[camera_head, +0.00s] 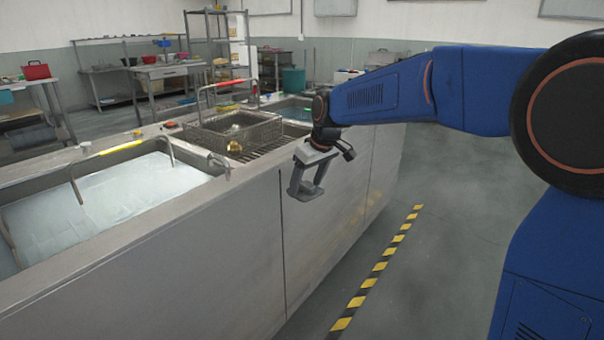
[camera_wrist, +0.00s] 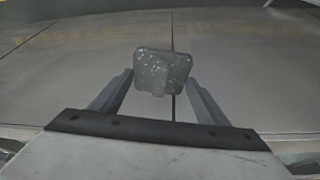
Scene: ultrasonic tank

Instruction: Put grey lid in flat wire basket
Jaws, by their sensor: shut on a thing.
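My gripper (camera_head: 306,190) hangs in front of the tank's long side panel, below the level of its top. It is shut on the grey lid, a small, roughly square, speckled plate. The lid (camera_wrist: 163,70) shows between the two fingertips in the wrist view, with a raised part in its middle. In the head view I cannot clearly separate the lid from the grey fingers. A wire basket (camera_head: 262,133) with a tall handle sits on the tank top, to the left of and beyond my gripper. Its inside is only partly visible.
A brass-coloured piece (camera_head: 235,147) lies at the basket's near side, beside a dark grate (camera_head: 262,150). An open liquid-filled basin (camera_head: 120,195) with a raised handle is at left. Another basin (camera_head: 290,110) lies beyond the basket. Floor right of the striped tape (camera_head: 375,270) is clear.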

